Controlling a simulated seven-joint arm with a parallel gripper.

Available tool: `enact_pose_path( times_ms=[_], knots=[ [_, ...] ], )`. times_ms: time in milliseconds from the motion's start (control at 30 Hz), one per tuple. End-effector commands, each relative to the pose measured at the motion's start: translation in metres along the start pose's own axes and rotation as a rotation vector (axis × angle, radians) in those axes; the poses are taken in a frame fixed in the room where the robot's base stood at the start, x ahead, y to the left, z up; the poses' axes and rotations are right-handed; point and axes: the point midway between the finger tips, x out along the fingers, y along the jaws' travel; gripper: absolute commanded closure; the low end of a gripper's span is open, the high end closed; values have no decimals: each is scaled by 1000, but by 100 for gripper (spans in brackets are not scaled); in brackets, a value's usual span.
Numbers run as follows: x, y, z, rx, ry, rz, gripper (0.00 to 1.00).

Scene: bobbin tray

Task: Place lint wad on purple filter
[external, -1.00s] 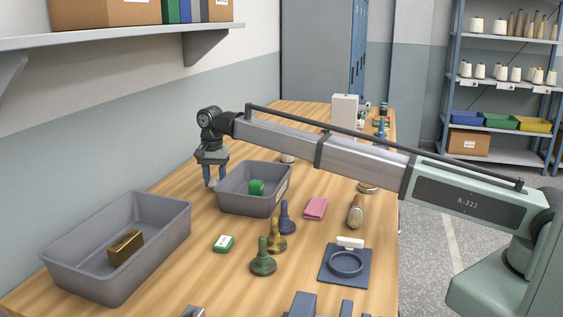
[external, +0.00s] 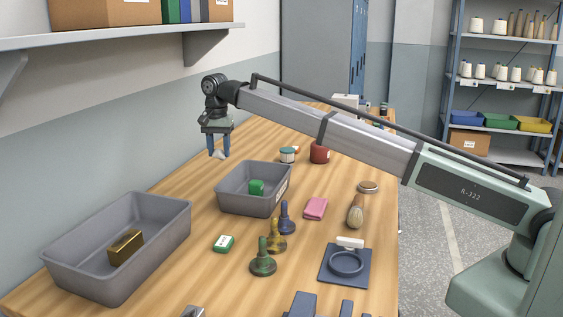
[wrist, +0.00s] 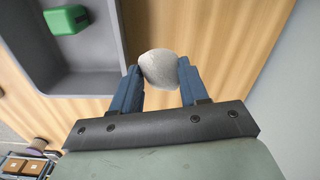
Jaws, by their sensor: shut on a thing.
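My gripper (external: 219,153) is above the table, behind the small grey tray (external: 232,207). It is shut on a pale grey lint wad (wrist: 160,70), which sits between the two blue fingertips in the wrist view. In the external view the wad (external: 219,155) shows as a small pale lump at the fingertips, clear of the table. I cannot pick out a purple filter with certainty in either view.
A larger grey tray (external: 75,278) holds a brass block (external: 126,247). A red pot (external: 319,153) and a white-and-green jar (external: 287,155) stand behind.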

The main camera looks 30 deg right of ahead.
Motion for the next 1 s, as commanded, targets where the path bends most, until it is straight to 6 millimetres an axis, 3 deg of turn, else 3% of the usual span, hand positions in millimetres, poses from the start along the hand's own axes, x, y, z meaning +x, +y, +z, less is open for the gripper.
enact_pose_path(
  times_ms=[500, 800, 1000],
  knots=[
    [-20, 158, -149, 61, 1, 0, 84],
    [-30, 262, -215, 96, 1, 0, 84],
    [-37, 334, -248, 120, 1, 0, 84]
  ],
)
